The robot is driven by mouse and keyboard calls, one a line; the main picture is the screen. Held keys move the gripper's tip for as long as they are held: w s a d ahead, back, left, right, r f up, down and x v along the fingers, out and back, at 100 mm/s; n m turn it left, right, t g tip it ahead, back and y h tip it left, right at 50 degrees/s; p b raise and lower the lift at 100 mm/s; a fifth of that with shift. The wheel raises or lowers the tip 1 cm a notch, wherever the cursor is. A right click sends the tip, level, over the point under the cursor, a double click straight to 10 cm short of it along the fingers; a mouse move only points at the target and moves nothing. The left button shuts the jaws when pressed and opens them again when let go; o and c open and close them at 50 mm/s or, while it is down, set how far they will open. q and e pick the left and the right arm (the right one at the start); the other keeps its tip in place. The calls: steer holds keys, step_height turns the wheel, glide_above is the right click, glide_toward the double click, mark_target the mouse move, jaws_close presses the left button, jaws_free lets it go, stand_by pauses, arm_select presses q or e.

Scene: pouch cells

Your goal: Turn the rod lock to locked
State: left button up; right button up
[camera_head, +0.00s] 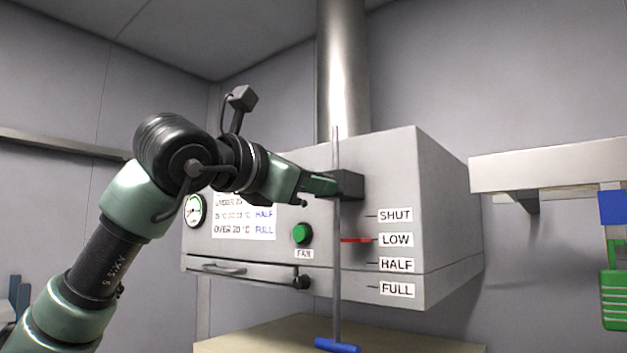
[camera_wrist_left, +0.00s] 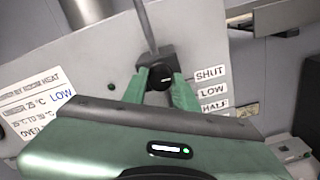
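The rod lock is a dark block (camera_head: 350,184) on the front of the grey hood, with the thin vertical rod (camera_head: 337,270) running past it. Its round black knob (camera_wrist_left: 161,84) faces me in the left wrist view. My left gripper (camera_head: 328,185) is at the lock. Its two green fingers (camera_wrist_left: 161,90) lie either side of the knob, close to its edges; whether they press on it is not clear. The knob's marking is too small to read. The red pointer (camera_head: 356,240) on the rod is at the LOW label (camera_head: 396,240). My right gripper is not in view.
A blue handle (camera_head: 337,346) ends the rod at the bottom. A green fan button (camera_head: 302,233), a gauge (camera_head: 194,210) and a text sign (camera_head: 243,215) are on the hood's front. A shelf (camera_head: 550,168) with blue and green items below stands at right.

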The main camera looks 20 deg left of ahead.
arm_select(q)
jaws_close()
steer(key=n+b, duration=1)
steer(key=n, duration=0.7)
steer(key=shift+a+r+n+b, duration=0.1)
steer(key=shift+n+b, duration=0.2)
steer(key=shift+n, duration=0.1)
stand_by(0.4)
